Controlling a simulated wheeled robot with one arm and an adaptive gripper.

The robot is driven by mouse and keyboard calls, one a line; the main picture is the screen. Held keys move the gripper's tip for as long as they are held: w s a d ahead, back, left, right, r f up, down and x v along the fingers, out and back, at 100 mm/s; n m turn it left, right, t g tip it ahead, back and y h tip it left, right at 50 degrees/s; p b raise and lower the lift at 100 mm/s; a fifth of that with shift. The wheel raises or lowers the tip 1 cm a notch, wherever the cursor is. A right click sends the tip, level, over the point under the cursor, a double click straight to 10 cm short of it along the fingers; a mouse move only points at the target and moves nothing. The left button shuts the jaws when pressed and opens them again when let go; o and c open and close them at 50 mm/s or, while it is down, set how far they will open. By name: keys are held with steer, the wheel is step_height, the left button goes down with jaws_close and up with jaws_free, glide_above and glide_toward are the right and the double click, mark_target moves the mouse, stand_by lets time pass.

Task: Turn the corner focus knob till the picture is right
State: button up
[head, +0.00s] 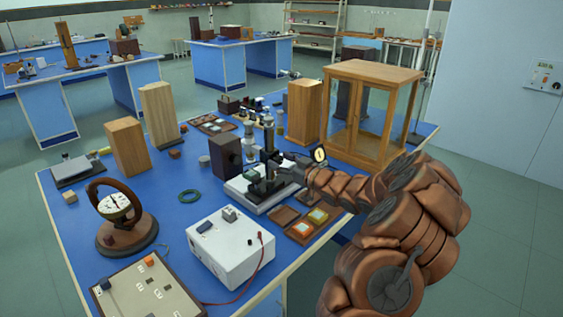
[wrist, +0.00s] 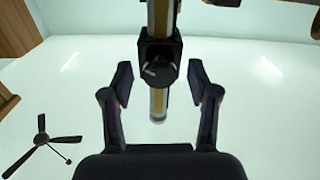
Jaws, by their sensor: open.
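In the head view a dark upright instrument (head: 268,150) with a vertical tube stands on a pale base on the blue bench. My gripper (head: 292,168) is at its right side, partly hidden by my own wrist. In the wrist view, looking up at the ceiling, my open fingers (wrist: 160,82) stand either side of a black block (wrist: 160,58) with a brass-coloured tube through it. A small pale mark or knob (wrist: 151,70) shows on the block's face; I cannot tell if it is the focus knob. Gaps show between both fingers and the block. No picture display is legible.
A glass-sided wooden case (head: 372,75) stands behind my arm. A dark box (head: 225,155) is left of the instrument. Small brown trays (head: 285,216) and a white power box (head: 228,250) with a red lead lie in front. Bare blue bench (head: 175,215) shows at left.

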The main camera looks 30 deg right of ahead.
steer(key=shift+c, duration=0.4)
jaws_close()
steer(key=shift+r+p, duration=0.1)
steer(key=shift+p, duration=0.2)
steer(key=m+p, duration=0.4)
steer(key=shift+d+r+p, duration=0.1)
steer(key=shift+p, duration=0.2)
steer(key=shift+f+m+p, duration=0.2)
steer(key=shift+m+p, duration=0.2)
steer(key=shift+m, duration=0.1)
steer(key=shift+o, duration=0.4)
jaws_free()
